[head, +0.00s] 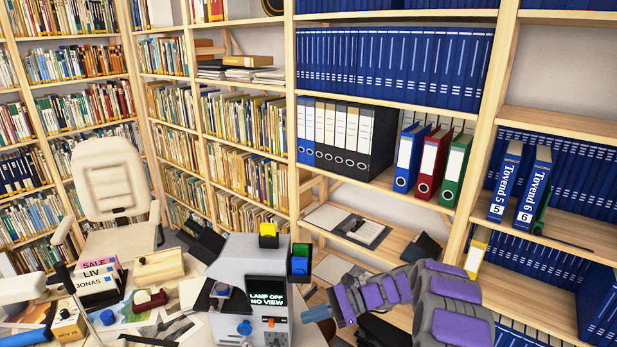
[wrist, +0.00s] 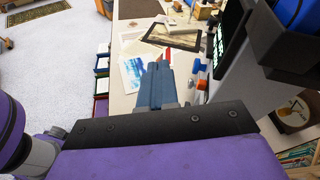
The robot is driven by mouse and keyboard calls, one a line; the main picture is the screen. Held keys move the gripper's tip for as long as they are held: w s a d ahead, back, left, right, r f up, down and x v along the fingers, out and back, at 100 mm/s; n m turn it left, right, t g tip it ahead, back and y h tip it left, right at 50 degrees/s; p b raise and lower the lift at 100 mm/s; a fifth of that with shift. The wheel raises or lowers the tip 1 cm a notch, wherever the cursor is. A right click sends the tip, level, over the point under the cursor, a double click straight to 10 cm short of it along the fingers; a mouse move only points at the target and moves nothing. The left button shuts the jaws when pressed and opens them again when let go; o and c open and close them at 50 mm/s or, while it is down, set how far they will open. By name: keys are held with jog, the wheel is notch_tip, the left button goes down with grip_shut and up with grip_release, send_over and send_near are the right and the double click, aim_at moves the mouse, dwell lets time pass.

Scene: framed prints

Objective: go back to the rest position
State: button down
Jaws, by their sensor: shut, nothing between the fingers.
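My gripper (head: 314,313) is at the lower middle of the head view, just right of the grey machine (head: 240,270) with a screen reading "LAMP OFF NO VIEW". My purple and grey arm stretches from it to the right. In the wrist view, the blue-grey fingers of my gripper (wrist: 165,65) are together with nothing between them. They point along the white desk (wrist: 124,60), and the machine's dark screen (wrist: 228,38) is close on their right.
A yellow block (head: 268,236) and a blue block (head: 299,266) sit at the machine's top and side. A beige chair (head: 112,185) stands behind. Shelves with binders (head: 340,140) line the walls.

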jog(key=s+r+n+g+h, duration=0.1)
jog(key=s+r+n+h, duration=0.25)
jog(key=s+r, duration=0.45)
jog(key=s+r+n+g+h, duration=0.1)
jog(key=s+r+n+h, duration=0.25)
jog(key=s, duration=0.75)
jog(key=s+d+n+t+h, duration=0.1)
jog(key=s+d+n+h, duration=0.1)
jog(key=s+d, duration=0.2)
jog(key=s+d+n+t+h, duration=0.1)
jog(key=s+d+n+h, duration=0.1)
jog(key=s, duration=0.9)
jog(key=s+d+r+n+t+h, duration=0.1)
jog(key=s+d+n+h, duration=0.1)
jog(key=s+d+h, duration=0.2)
jog(key=s+d, duration=0.3)
jog(key=shift+s, duration=0.25)
